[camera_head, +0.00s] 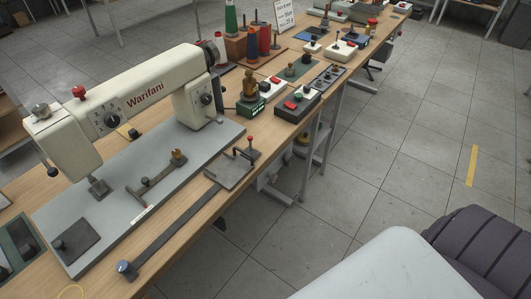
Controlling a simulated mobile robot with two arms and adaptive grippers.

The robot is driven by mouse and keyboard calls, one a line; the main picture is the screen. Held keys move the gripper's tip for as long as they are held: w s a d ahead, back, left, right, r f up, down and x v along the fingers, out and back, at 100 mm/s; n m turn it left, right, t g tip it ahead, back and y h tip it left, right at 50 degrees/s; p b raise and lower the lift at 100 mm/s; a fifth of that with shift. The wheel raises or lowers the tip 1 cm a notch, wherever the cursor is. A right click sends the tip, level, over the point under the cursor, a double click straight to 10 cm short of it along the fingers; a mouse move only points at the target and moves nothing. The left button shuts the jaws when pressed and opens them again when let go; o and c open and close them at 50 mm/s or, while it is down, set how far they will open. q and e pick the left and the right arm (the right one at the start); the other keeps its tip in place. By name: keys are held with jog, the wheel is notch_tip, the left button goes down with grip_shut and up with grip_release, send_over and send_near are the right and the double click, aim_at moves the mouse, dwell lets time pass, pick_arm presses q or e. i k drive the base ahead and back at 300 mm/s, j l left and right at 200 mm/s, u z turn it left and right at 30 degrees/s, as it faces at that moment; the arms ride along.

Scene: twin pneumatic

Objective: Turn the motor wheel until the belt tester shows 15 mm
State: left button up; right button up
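A cream sewing machine (140,98) marked "Warifani" stands on a grey bed plate on the long wooden table. A dark wheel (212,54) shows at the far end of its arm. Grey machinery (272,181) hangs under the table edge, partly hidden by the tabletop and legs; I cannot tell whether the motor wheel is part of it. Neither gripper is in view.
A long flat bar (172,231) with a blue-grey knob lies along the table's front edge, by a small plate with a red-knobbed lever (248,147). Control boxes (298,104) and thread cones (231,20) stand farther along.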

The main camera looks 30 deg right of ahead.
aim_at(288, 158)
jog(key=z, duration=1.2)
